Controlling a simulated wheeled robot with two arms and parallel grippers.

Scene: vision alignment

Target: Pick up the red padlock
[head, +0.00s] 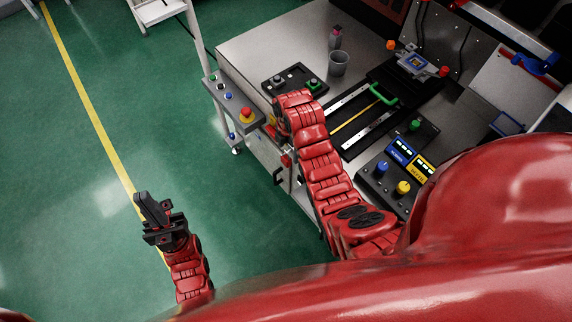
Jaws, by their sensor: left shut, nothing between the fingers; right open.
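A small red object that looks like the red padlock (286,160) is on the front of the workbench, just below my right wrist. It is too small to make out its shackle or what it hangs on. My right gripper (281,140) points down at the bench front, just above the red object and partly hidden by my own red wrist. It is open, and I see nothing held in it. My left gripper (143,204) is shut and empty over the green floor, far to the left of the bench.
A control box (233,108) with a red-and-yellow stop button juts from the bench's left corner. The metal bench top (262,52) holds a grey cup (339,64), a green-handled slide (383,96) and a knobbed panel (376,190).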

